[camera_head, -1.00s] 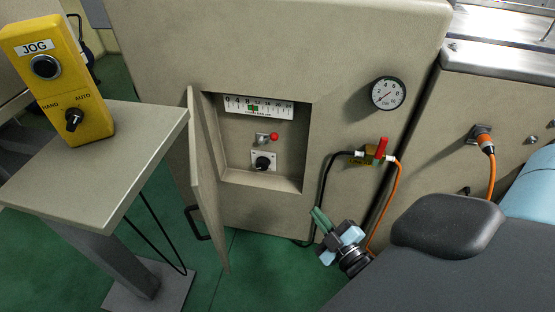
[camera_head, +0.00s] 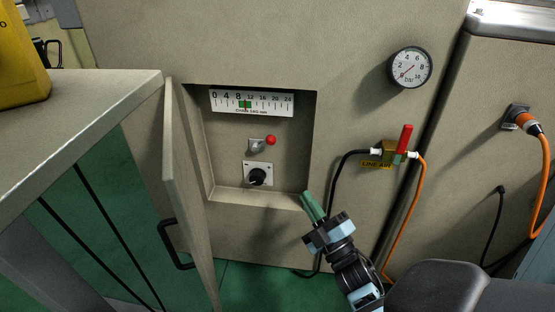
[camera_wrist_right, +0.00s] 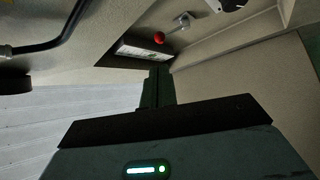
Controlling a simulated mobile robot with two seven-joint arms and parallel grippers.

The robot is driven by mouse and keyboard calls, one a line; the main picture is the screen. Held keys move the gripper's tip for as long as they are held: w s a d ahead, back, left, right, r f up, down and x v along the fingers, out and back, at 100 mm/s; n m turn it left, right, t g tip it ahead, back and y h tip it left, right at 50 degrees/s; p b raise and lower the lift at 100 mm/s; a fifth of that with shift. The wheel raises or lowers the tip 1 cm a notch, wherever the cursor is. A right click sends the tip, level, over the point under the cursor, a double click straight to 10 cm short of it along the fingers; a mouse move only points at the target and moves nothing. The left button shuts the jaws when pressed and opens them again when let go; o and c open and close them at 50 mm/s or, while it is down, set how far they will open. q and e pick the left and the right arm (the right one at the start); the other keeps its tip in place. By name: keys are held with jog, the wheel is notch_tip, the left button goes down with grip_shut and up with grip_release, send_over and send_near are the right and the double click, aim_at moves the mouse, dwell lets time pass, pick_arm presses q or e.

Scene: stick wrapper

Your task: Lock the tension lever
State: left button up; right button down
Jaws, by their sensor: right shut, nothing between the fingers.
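The tension lever (camera_head: 264,142) is a small metal lever with a red ball knob, pointing right. It is mounted on the back wall of a recess in the beige machine panel. Its red knob also shows in the right wrist view (camera_wrist_right: 159,38), beyond my fingers. My right gripper (camera_head: 309,198) has green fingers, shut and empty. It is in front of the recess's lower right corner, below and to the right of the lever and apart from it. My left gripper is out of view.
A scale (camera_head: 252,102) is above the lever and a black rotary knob (camera_head: 258,176) is below it. The recess door (camera_head: 185,195) stands open at left, beside a table (camera_head: 75,105). A red-handled air valve (camera_head: 404,140) with hoses and a gauge (camera_head: 410,68) are at right.

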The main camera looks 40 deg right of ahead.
aim_at(273, 144)
jog(key=b+x, duration=0.1)
jog(key=x, duration=1.3)
jog(key=shift+b, duration=0.35)
